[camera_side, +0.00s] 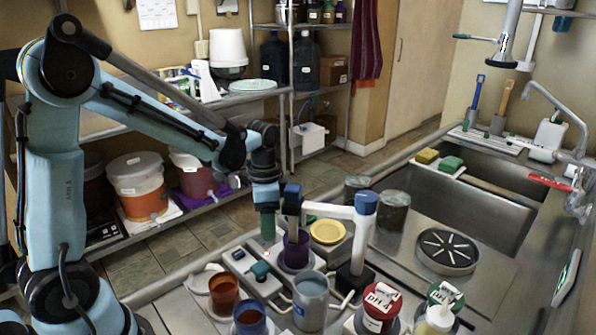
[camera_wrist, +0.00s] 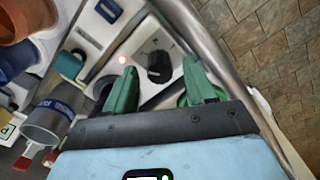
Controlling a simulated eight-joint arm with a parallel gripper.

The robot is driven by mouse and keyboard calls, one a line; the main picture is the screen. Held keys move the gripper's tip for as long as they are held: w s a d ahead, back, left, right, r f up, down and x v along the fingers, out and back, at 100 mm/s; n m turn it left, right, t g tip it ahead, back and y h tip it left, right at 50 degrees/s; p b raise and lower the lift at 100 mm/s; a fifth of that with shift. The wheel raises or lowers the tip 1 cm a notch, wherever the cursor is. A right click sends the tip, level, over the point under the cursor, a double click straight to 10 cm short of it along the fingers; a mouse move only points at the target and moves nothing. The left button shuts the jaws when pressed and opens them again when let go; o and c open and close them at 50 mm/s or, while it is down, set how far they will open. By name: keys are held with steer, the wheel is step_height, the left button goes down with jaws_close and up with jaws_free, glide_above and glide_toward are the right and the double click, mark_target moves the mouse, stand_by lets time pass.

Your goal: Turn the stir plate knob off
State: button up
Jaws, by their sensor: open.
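In the wrist view a black knob (camera_wrist: 158,66) sits on a pale stir plate (camera_wrist: 150,92). A red light glows on the plate to the knob's left. My gripper (camera_wrist: 161,67) is open, with its two green fingers on either side of the knob in this picture; I cannot tell whether they touch it. In the side view my gripper (camera_side: 283,228) hangs low over the near counter, by a purple vessel (camera_side: 297,250). The knob between the fingers cannot be made out there.
Another pale device (camera_side: 240,260) with small dark controls stands left of the purple vessel. Orange (camera_side: 224,294) and blue (camera_side: 250,318) cups, a grey beaker (camera_side: 310,302) and a red-lidded pH jar (camera_side: 378,306) crowd the front. A sink (camera_side: 465,196) lies to the right.

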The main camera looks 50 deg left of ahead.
steer(key=shift+f, duration=1)
steer(key=shift+c, duration=0.3)
jaws_close()
